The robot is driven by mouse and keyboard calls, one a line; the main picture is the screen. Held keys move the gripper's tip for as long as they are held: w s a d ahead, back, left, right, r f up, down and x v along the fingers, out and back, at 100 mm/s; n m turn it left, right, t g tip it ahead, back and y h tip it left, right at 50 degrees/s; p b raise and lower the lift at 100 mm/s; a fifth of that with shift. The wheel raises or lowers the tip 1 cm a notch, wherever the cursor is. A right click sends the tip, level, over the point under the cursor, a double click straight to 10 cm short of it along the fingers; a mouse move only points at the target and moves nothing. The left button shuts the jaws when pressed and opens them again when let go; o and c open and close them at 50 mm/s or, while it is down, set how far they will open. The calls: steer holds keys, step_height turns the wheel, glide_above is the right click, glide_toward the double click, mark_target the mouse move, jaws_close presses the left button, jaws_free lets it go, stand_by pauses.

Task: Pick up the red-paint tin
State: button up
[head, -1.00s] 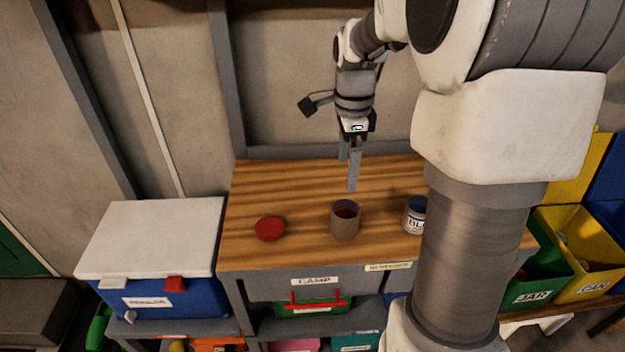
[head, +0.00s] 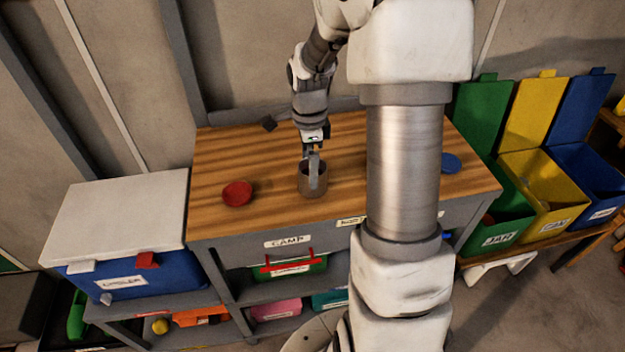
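The red-paint tin (head: 304,187) is a small grey-brown open can standing upright on the wooden worktop (head: 215,160). Its inside is mostly covered by my gripper now; red showed in it a second ago. My gripper (head: 312,178) points down at the tin from behind. One long grey finger overlaps the tin's near side; the other finger is mostly hidden. I cannot tell whether the fingers straddle the wall or press on it. A round red lid (head: 237,193) lies to the left of the tin, apart from it.
A white-topped blue cooler (head: 130,225) stands left of the bench. A blue lid (head: 451,163) lies at the worktop's right. My arm's column hides the middle right of the worktop. Green, yellow (head: 545,185) and blue bins stand at right. Drawers and shelves are below.

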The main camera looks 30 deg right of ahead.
steer(key=f, duration=0.5)
steer(key=shift+d, duration=0.35)
steer(key=shift+r, duration=0.1)
steer(key=c, duration=1.5)
